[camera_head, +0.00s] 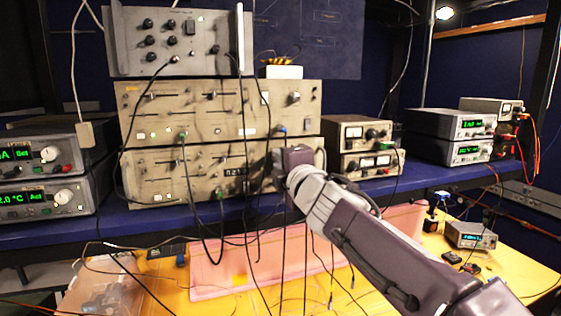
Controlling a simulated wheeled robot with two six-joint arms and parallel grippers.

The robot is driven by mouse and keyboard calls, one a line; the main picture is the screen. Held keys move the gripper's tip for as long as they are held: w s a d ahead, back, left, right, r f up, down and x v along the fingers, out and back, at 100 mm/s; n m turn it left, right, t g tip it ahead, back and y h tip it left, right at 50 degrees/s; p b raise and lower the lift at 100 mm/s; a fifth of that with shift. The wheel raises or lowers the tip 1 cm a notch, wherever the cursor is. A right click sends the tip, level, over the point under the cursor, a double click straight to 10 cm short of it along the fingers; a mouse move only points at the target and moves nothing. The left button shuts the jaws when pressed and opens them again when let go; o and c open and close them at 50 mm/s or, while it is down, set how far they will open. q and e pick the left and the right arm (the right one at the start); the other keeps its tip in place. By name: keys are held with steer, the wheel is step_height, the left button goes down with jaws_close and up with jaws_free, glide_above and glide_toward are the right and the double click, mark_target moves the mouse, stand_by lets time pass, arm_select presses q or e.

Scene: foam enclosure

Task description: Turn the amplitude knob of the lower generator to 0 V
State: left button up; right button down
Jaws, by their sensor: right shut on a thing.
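The lower generator (150,190) is a beige rack unit on the blue shelf, below a similar upper generator (127,98). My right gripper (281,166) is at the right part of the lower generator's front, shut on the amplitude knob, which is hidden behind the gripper. My right arm reaches in from the lower right. My left gripper is not in view.
Black cables hang across the generator fronts, close to my gripper. Beige instruments (356,133) stand just right of the generators. A pink foam sheet (215,275) and a small meter (470,236) lie on the yellow bench below. Temperature controllers (38,160) stand at left.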

steer(key=shift+n, duration=0.7)
steer(key=c, duration=1.3)
jaws_free()
steer(key=shift+w, duration=0.1)
